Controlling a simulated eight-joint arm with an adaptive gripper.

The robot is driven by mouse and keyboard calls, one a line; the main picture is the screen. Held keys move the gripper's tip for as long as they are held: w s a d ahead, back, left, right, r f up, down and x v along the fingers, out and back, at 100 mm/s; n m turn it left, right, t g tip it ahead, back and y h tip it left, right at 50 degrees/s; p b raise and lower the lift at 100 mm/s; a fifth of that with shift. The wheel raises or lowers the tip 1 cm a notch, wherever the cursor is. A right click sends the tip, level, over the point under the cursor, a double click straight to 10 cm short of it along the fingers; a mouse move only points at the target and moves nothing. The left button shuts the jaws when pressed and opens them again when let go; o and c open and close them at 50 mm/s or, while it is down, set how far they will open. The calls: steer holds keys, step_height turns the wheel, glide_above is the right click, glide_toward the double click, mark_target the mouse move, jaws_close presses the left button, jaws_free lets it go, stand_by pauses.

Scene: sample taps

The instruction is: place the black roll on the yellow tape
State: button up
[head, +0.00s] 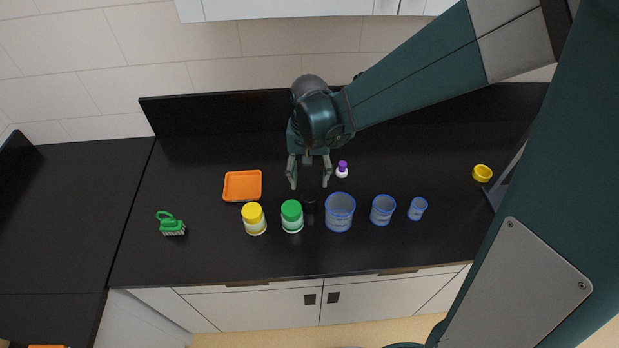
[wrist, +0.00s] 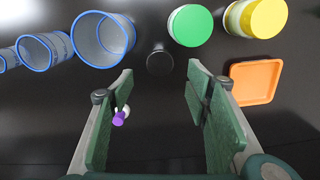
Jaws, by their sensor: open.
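The black roll (head: 309,205) stands on the dark counter between a green-lidded jar and the largest blue cup; it is hard to make out against the counter. It shows as a dark round top in the wrist view (wrist: 159,60). My gripper (head: 309,186) is open and empty, pointing down behind the roll. In the wrist view the roll lies just beyond the gap between the fingers (wrist: 160,84), roughly centred. A yellow round thing (head: 482,173), possibly the tape, sits at the counter's far right, apart from the rest; the wrist view does not show it.
The green-lidded jar (head: 292,216) and yellow-lidded jar (head: 254,219) stand left of the roll. Several blue cups (head: 340,212) stand right. A purple-topped bottle (head: 342,169) is near my right finger. An orange tray (head: 242,186) and green brush (head: 171,224) are left.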

stand_by(0.6)
steer(key=s+d+r+n+t, duration=0.1)
steer(key=s+d+r+t, duration=0.6)
steer(key=s+d+r, duration=0.9)
steer(key=shift+s+d+r+n, duration=0.15)
steer(key=shift+d+r+n, duration=0.3)
steer(key=shift+r, duration=0.45)
steer(key=shift+c, duration=1.2)
